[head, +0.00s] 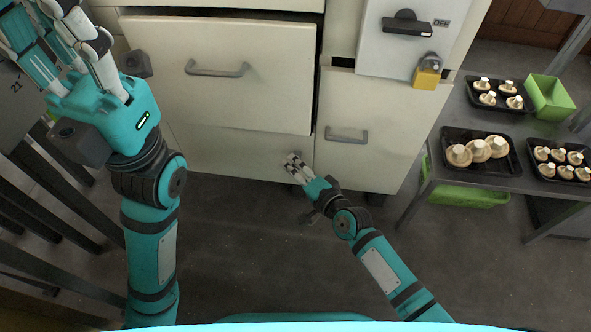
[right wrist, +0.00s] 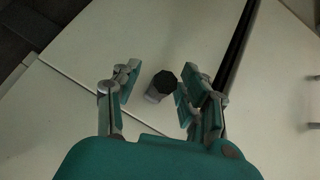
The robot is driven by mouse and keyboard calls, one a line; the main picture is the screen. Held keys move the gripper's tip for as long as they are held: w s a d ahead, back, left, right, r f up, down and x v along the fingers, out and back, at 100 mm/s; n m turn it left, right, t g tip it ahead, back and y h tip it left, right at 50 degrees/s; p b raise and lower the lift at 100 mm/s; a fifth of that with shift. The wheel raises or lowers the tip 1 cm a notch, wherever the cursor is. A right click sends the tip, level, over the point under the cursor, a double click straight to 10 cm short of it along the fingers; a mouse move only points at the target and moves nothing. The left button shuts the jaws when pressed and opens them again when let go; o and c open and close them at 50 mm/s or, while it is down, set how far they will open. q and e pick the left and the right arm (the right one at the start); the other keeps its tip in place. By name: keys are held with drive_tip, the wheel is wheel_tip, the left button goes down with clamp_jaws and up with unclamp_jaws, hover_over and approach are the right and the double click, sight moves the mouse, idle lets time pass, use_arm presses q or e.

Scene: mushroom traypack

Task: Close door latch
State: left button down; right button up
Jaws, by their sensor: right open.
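In the right wrist view a small dark knob on a grey stem (right wrist: 160,86), which looks like the door latch, stands out from the cream cabinet front (right wrist: 90,50). It lies between the two fingers of my right gripper (right wrist: 155,88), with a gap on the left; whether the right finger touches it I cannot tell. In the head view my right gripper (head: 294,164) is at the lower cabinet panel (head: 225,145), by its right edge, and the knob cannot be made out. My left gripper (head: 42,22) is raised at the upper left, fingers apart and empty.
A cream drawer (head: 220,100) juts out above my right gripper. A lower door (head: 345,165) is to its right. A black switch (head: 405,23) and yellow padlock (head: 427,75) are higher up. A metal table (head: 450,160) with mushroom trays (head: 470,170) stands right. The floor in front is clear.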

drive_tip(key=shift+s, duration=0.1)
drive_tip(key=v, duration=1.2)
